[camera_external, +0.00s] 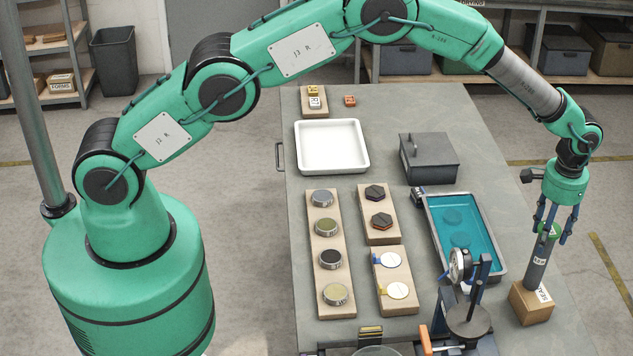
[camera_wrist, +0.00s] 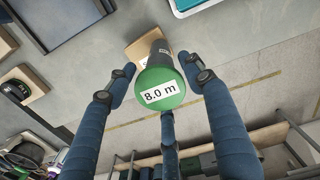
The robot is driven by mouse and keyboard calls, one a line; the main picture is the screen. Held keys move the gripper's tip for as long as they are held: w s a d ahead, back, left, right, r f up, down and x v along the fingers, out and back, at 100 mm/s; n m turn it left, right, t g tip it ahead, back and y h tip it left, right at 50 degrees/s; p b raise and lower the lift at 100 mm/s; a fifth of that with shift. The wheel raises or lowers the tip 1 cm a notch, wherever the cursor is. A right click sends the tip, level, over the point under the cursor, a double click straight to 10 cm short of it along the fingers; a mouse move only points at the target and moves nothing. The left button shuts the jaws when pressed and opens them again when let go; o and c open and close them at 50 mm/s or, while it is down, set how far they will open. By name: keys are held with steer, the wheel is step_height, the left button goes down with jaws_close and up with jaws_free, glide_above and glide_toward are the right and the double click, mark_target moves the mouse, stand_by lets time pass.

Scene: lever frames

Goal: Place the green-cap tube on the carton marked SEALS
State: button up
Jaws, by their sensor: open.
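The dark grey tube (camera_external: 537,270) with a green cap (camera_external: 549,230) stands on the small brown carton (camera_external: 531,305) at the right end of the table. The carton's label is partly cut from view; "SEA" can be read. My gripper (camera_external: 554,232) is above the tube, with its fingers open around the cap. In the wrist view, the green cap (camera_wrist: 160,90) reads "8.0 m" and sits between the spread fingers of my gripper (camera_wrist: 163,92), with gaps at left and right. The carton (camera_wrist: 146,46) shows partly behind the tube. The tube's base is hidden there.
A blue-filled tray (camera_external: 462,235) lies left of the carton. A dial gauge stand (camera_external: 468,318) stands at the front. A dark lidded box (camera_external: 430,160), a white tray (camera_external: 332,147) and boards with discs (camera_external: 325,255) occupy the rest. Bare table lies behind the carton.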

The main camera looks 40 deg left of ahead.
steer(key=shift+r+b, duration=0.4)
steer(key=shift+r, duration=2.65)
